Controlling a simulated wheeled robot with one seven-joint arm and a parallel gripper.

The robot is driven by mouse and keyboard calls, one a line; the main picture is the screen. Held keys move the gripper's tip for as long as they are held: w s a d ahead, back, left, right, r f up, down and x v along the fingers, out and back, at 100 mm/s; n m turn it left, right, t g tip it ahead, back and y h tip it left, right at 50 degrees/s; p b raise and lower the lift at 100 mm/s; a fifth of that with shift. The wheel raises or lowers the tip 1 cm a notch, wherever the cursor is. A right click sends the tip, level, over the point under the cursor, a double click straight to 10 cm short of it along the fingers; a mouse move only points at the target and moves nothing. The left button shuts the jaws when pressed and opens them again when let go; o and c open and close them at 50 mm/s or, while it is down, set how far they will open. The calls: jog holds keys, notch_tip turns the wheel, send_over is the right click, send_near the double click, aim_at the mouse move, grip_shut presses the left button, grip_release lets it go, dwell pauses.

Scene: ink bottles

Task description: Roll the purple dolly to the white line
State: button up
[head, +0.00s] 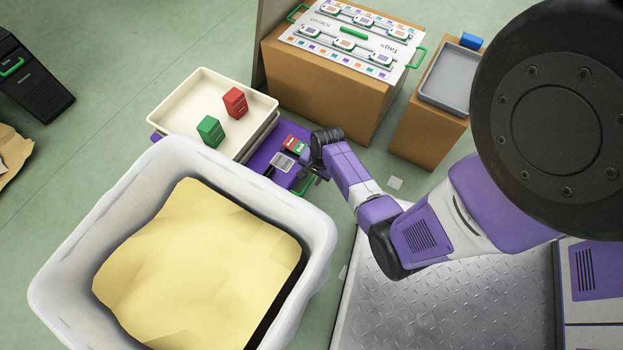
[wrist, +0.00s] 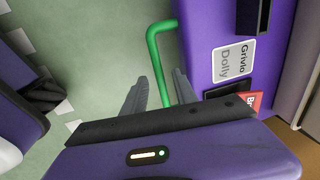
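The purple dolly (head: 262,158) stands on the floor beyond the large white bin, carrying a cream tray and small boxes. Its label reading "Grivlo Dolly" (wrist: 233,62) shows in the wrist view. Its green handle (wrist: 155,52) sticks out from its side; it also shows in the head view (head: 304,190). My gripper (wrist: 161,74) is open, with its two fingers on either side of the handle's lower part. I cannot tell whether they touch it. White patches (wrist: 63,107) lie on the floor in the wrist view; no continuous white line shows.
The cream tray (head: 179,113) holds a red and a green box. The large white bin (head: 318,225) stands close in front of the dolly. Cardboard boxes (head: 325,85) stand behind it, with a grey tray (head: 449,82) at right.

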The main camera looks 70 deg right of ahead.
jog(key=shift+w+f, duration=0.1)
jog(key=shift+f, duration=0.35)
jog(key=shift+c, duration=0.2)
grip_shut()
dwell(1.0)
